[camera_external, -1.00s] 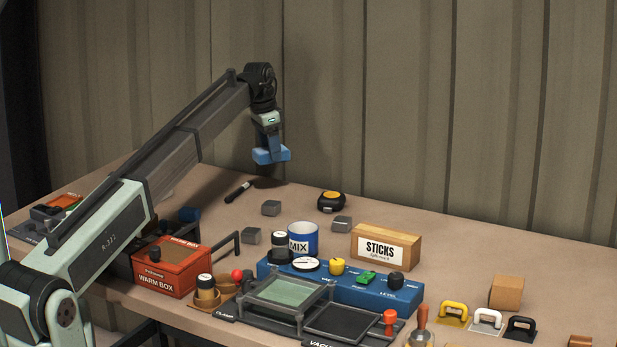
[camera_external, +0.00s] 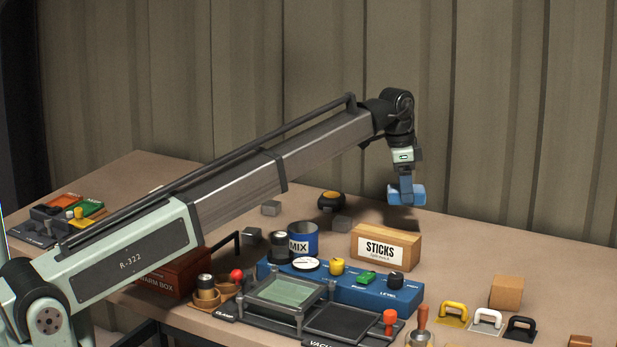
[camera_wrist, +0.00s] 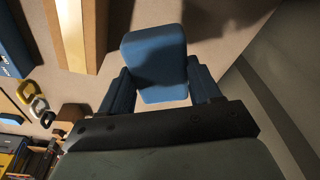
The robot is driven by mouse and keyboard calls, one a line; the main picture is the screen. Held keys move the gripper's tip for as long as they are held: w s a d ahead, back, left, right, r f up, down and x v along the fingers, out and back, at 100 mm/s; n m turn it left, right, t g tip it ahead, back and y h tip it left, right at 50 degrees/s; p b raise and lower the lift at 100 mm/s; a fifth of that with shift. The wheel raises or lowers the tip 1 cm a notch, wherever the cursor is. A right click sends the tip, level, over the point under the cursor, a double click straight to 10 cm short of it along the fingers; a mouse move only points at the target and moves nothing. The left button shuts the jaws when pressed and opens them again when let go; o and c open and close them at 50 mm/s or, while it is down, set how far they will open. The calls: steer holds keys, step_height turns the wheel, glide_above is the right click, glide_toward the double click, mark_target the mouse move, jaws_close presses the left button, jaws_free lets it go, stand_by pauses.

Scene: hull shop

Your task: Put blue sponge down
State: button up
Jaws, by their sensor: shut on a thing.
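The blue sponge (camera_external: 408,195) is a small blue block between the fingers of my gripper (camera_external: 405,188). It hangs above the back of the table, behind and a little right of the wooden STICKS box. In the wrist view the sponge (camera_wrist: 155,62) sits between the two blue fingers of my gripper (camera_wrist: 158,88), with bare tabletop and a dark shadow beyond it. My gripper is shut on the sponge. A gap shows between the sponge and the table.
The STICKS box (camera_external: 385,248) stands in front of the sponge. A blue MIX cup (camera_external: 303,238) stands further left. The tabletop (camera_external: 465,235) right of the box is clear.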

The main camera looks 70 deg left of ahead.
steer(key=w+d+m, duration=0.1)
steer(key=w+d, duration=0.1)
steer(key=d, duration=0.8)
steer(key=w+d+m, duration=0.1)
steer(key=w+d, duration=0.2)
steer(key=d, duration=0.8)
steer(key=shift+s+a+f+n, duration=0.15)
steer(key=shift+f+n, duration=0.8)
steer(key=shift+f, duration=0.7)
steer(key=shift+s+a+f+n, duration=0.15)
steer(key=shift+f+n, duration=0.75)
steer(key=shift+f, duration=0.8)
steer(key=shift+s+a+f+n, duration=0.15)
steer(key=shift+f+n, duration=0.8)
steer(key=shift+f, duration=0.7)
steer(key=shift+f, duration=0.1)
steer(key=o, duration=1)
steer(key=r, duration=0.4)
steer(key=s+r, duration=0.1)
steer(key=r, duration=0.7)
steer(key=shift+s, duration=0.4)
